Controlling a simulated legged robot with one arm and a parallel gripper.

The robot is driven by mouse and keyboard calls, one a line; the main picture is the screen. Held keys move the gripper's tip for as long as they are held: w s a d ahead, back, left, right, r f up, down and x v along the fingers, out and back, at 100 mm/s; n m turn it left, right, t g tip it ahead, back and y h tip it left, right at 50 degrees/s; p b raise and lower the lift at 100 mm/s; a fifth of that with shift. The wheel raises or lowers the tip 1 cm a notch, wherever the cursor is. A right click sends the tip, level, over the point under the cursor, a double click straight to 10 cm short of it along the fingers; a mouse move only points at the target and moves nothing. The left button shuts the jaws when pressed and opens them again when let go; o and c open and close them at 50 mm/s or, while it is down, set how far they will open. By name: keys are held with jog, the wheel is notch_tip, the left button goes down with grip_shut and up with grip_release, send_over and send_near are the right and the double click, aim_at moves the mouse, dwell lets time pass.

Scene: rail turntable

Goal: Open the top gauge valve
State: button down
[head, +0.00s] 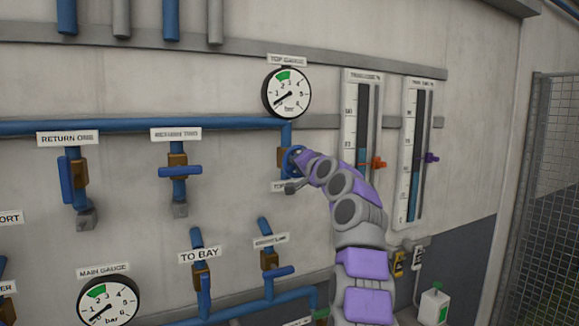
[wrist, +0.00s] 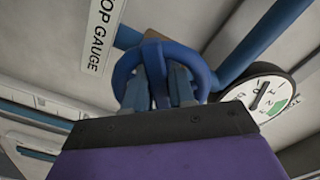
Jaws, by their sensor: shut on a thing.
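The top gauge (head: 286,93) is a round white dial labelled "TOP GAUGE" on the wall. Its needle points low left, away from the green band at the top. Below it, on a blue pipe with a brown body, is the top gauge valve with its round blue handle (head: 288,155). My gripper (head: 295,160) is at this handle, and my wrist hides part of it. In the wrist view, my gripper's fingers (wrist: 160,86) are shut on the curved blue handle (wrist: 127,68). The gauge (wrist: 262,94) shows at right, and a "TOP GAUGE" label (wrist: 103,30) at upper left.
Return valves with blue handles (head: 67,180) (head: 180,171) are to the left along the blue pipe. The main gauge (head: 108,301) and lower valves (head: 276,271) are below. Two tall level gauges (head: 358,140) (head: 413,150) stand close right of my gripper. A mesh fence (head: 553,200) is far right.

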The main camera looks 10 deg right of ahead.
jog(key=n, duration=0.2)
jog(key=d+n, duration=0.1)
jog(key=n, duration=0.2)
jog(key=shift+r+p, duration=0.2)
jog(key=shift+p, duration=0.15)
jog(key=shift+n+p, duration=0.3)
jog(key=shift+n, duration=1)
jog(key=shift+a+r+n, duration=0.1)
jog(key=shift+a+n, duration=0.05)
jog(key=shift+n, duration=0.15)
jog(key=c, duration=1.1)
grip_release()
jog(key=shift+o, duration=0.3)
